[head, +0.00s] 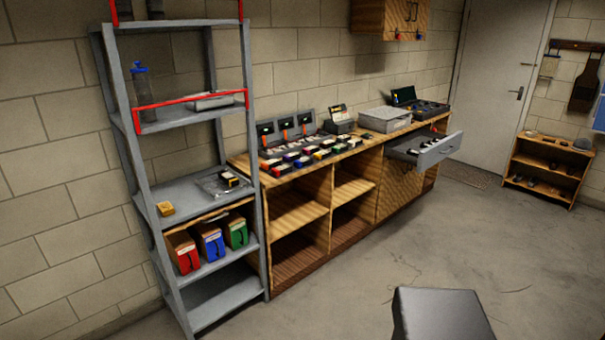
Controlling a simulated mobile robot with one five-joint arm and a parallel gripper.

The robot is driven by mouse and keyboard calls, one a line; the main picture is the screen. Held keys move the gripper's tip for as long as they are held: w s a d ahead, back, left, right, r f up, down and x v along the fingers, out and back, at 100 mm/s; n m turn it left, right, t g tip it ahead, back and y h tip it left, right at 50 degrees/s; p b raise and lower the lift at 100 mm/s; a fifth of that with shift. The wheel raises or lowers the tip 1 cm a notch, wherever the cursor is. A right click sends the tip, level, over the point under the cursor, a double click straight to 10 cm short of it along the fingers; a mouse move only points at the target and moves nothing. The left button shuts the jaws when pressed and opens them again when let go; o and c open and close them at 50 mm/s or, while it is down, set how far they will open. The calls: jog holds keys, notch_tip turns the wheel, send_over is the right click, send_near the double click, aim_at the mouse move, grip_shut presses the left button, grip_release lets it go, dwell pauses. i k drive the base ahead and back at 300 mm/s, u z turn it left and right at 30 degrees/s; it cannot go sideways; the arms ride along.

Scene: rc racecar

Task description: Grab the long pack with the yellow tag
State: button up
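Several small packs (305,157) with red, blue, yellow and white ends lie in rows on the wooden counter (240,163), in front of a row of grey charger-like units (284,130). They are small in the head view, and I cannot tell which one is the long pack with the yellow tag. My gripper does not show in the head view.
A grey shelf rack (185,189) stands left of the counter, with red, blue and green bins (212,243) low down. An open drawer (427,150) juts from the counter's right end. A small wooden shelf (545,166) stands far right.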

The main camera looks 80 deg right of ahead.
aim_at(232, 180)
jog(key=z, duration=0.65)
jog(key=k, duration=0.1)
jog(key=z, duration=0.65)
jog(key=i, duration=0.8)
